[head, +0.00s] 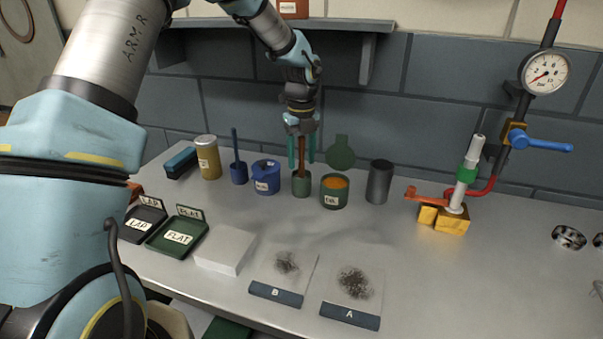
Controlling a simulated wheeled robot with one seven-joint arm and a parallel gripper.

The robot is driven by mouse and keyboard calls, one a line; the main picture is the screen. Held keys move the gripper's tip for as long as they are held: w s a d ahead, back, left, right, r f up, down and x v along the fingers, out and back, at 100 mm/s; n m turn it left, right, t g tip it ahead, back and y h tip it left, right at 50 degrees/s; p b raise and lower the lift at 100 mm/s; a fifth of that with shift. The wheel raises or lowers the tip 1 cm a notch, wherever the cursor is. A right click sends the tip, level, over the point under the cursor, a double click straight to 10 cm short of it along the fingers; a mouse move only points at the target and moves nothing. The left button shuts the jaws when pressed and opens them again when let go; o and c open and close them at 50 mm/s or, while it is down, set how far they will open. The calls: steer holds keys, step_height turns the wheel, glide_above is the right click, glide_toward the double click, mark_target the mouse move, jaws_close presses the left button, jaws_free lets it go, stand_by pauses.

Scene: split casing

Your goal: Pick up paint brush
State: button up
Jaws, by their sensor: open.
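A brush with a brown handle (301,158) stands upright in a small green cup (301,187) on the bench; its lower end is hidden in the cup. My gripper (301,160) points straight down over it, its two teal fingers open on either side of the handle. A gap shows between each finger and the handle, and the fingertips end just above the cup. A blue handle (235,142) stands in a blue cup (238,173) to the left; its lower end is hidden too.
A blue labelled pot (266,178) stands close left of the green cup, a green pot (334,192) with orange contents close right. A dark cylinder (379,182) stands further right. The shelf (280,24) overhangs behind. The bench front right is mostly clear.

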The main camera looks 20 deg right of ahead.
jaws_close()
stand_by(0.3)
stand_by(1.1)
